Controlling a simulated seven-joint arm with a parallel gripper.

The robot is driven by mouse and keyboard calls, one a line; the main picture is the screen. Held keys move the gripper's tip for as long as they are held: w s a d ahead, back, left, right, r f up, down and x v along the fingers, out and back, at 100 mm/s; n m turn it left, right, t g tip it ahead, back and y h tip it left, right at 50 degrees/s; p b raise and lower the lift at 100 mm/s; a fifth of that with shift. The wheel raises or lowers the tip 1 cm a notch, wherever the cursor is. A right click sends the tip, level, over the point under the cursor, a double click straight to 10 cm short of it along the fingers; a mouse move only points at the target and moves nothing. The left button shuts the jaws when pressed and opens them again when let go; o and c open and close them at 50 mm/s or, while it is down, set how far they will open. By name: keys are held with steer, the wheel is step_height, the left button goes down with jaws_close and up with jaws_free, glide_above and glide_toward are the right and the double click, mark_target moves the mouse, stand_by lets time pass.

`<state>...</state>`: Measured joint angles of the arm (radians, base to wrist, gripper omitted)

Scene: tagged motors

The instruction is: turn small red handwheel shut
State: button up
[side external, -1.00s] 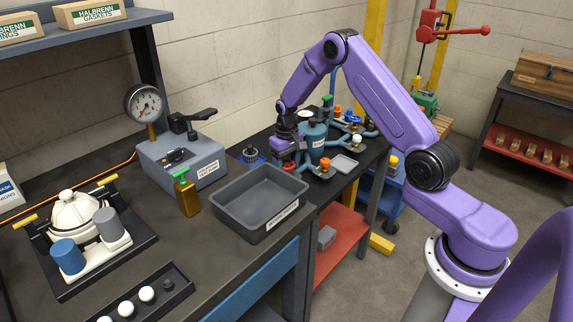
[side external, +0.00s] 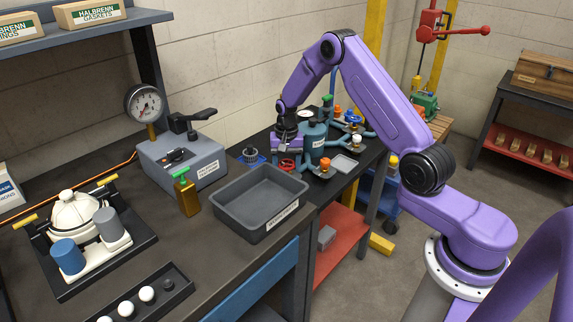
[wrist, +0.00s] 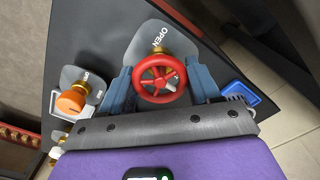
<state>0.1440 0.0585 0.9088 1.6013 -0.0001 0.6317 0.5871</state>
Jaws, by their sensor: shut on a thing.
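The small red handwheel (wrist: 148,88) is spoked and sits on a brass stem over a grey plate marked OPEN (wrist: 152,45) in the wrist view. My gripper (wrist: 161,80) has its two blue-grey fingers on opposite sides of the wheel's rim, shut on it. In the side external view the red wheel (side external: 288,164) shows just below my gripper (side external: 287,155), beside the blue-grey tank. The stem under the wheel is mostly hidden.
An orange knob (wrist: 72,100) on its own plate stands to the left in the wrist view, and a blue-rimmed tray (wrist: 238,94) lies to the right. In the side external view the blue-grey tank (side external: 314,138) stands close by, with a grey bin (side external: 262,180) in front.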

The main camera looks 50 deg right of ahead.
mark_target(287, 163)
stand_by(0.4)
steer(key=o, duration=1)
steer(key=shift+o, duration=0.2)
step_height(287, 163, up, 18)
steer(key=shift+f, duration=0.25)
